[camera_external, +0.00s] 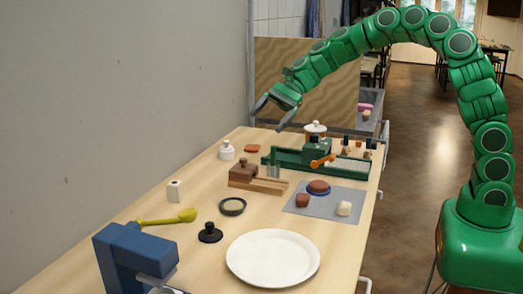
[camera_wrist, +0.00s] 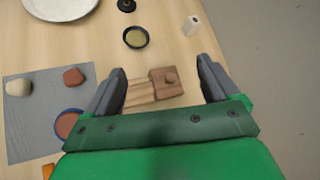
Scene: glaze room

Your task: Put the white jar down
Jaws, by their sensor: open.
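A small white jar (camera_external: 226,151) with a knobbed lid stands upright on the wooden table toward the far left edge in the external view. My gripper (camera_external: 268,121) is open and empty in the air, above the far part of the table and apart from the jar. In the wrist view my gripper (camera_wrist: 161,66) shows two spread grey fingers, with a brown wooden block (camera_wrist: 167,84) seen on the table between them. The white jar does not show in the wrist view.
A lidded white pot (camera_external: 316,129) stands near a green rail device (camera_external: 330,164) at the back. A grey mat (camera_external: 325,208) holds several lumps. A white plate (camera_external: 273,258), a dark bowl (camera_external: 232,206) and a blue stand (camera_external: 125,258) are nearer. A wall borders the left.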

